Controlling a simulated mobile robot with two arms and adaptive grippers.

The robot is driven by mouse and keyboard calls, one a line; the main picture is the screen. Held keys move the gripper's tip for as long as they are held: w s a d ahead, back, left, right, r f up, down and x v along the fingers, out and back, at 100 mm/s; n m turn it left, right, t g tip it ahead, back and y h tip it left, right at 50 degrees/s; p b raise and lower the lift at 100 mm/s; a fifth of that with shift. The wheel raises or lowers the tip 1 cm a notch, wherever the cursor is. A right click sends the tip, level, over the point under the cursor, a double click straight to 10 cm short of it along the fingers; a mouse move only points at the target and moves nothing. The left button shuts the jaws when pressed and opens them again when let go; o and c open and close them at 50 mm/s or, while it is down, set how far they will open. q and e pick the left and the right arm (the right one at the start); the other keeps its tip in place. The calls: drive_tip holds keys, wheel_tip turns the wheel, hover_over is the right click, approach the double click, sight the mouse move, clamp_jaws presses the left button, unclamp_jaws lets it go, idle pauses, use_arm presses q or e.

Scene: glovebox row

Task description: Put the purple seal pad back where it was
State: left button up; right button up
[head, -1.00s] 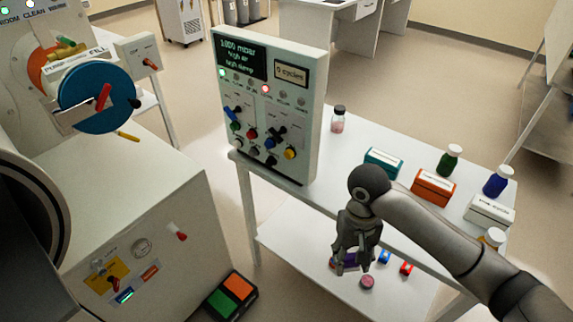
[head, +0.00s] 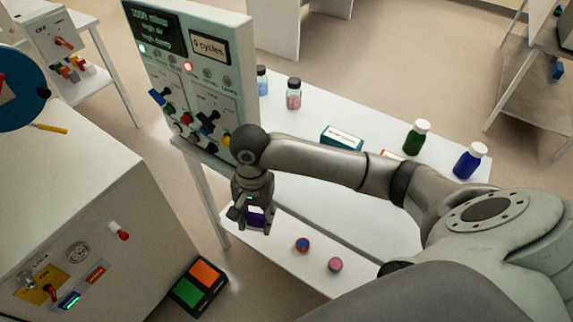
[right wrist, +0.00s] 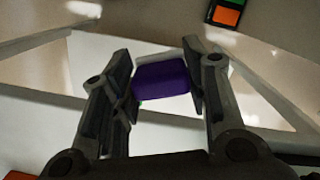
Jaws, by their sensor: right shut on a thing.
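The purple seal pad (right wrist: 162,80) is a small purple block. My right gripper (head: 254,222) is shut on it, and the pad (head: 255,216) shows between the fingers in the head view. In the right wrist view the two fingers of the right gripper (right wrist: 165,85) press on its left and right sides. In the head view the gripper points down in front of the table's edge, near the lower shelf. Whether the pad touches the shelf cannot be told. My left gripper is not in view.
The white lower shelf (head: 285,262) carries a blue and orange round item (head: 302,245) and a pink one (head: 335,264). A control panel (head: 205,75) stands on the table above. Bottles and a teal box (head: 342,136) stand on the tabletop. A green and orange pedal (head: 199,284) lies on the floor.

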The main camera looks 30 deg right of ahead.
drive_tip(key=w+d+p, duration=0.1)
drive_tip(key=w+d, duration=0.1)
drive_tip(key=d, duration=0.3)
drive_tip(key=w+d+r, duration=0.1)
drive_tip(key=w+d, duration=0.1)
drive_tip(key=d, duration=0.3)
drive_tip(key=w+d+r+p, duration=0.1)
drive_tip(key=w+d, duration=0.2)
drive_tip(key=d, duration=0.1)
drive_tip(key=shift+d+r+p, duration=0.15)
drive_tip(key=shift+d+p, duration=0.15)
drive_tip(key=shift+d, duration=0.1)
drive_tip(key=shift+w+d, duration=0.25)
drive_tip(key=shift+w, duration=0.45)
drive_tip(key=w, duration=0.1)
drive_tip(key=w+d, duration=0.1)
drive_tip(key=shift+w, duration=0.3)
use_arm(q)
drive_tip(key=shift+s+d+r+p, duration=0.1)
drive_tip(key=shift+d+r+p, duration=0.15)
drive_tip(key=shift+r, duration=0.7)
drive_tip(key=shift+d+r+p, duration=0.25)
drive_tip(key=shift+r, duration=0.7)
use_arm(e)
drive_tip(key=shift+s+f, duration=0.1)
drive_tip(key=shift+f, duration=0.65)
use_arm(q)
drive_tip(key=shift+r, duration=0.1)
use_arm(e)
drive_tip(key=shift+f, duration=0.1)
